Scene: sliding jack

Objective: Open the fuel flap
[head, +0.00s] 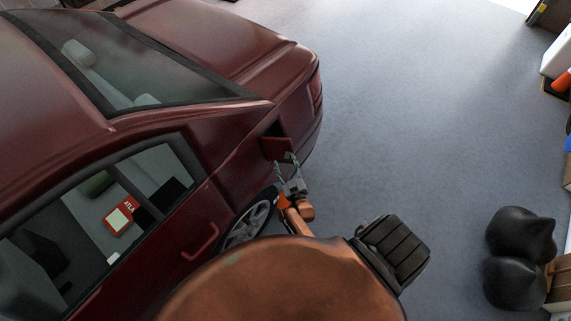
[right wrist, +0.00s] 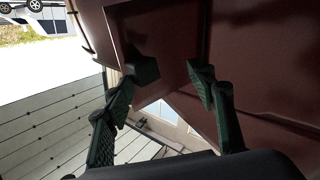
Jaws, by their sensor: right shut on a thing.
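The fuel flap (head: 276,147) is a small dark red panel on the rear side of the red car (head: 236,148). It stands out from the body, and a dark opening shows just above it in the head view. My right gripper (head: 287,161) is at the flap's lower edge, shut on it. In the right wrist view, the two dark green fingers of my right gripper (right wrist: 173,78) stand on either side of the red flap panel (right wrist: 172,40). The exact contact is hard to make out. My left gripper is not in view.
The grey floor (head: 420,120) right of the car is clear. Black sacks (head: 520,235) lie at the far right.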

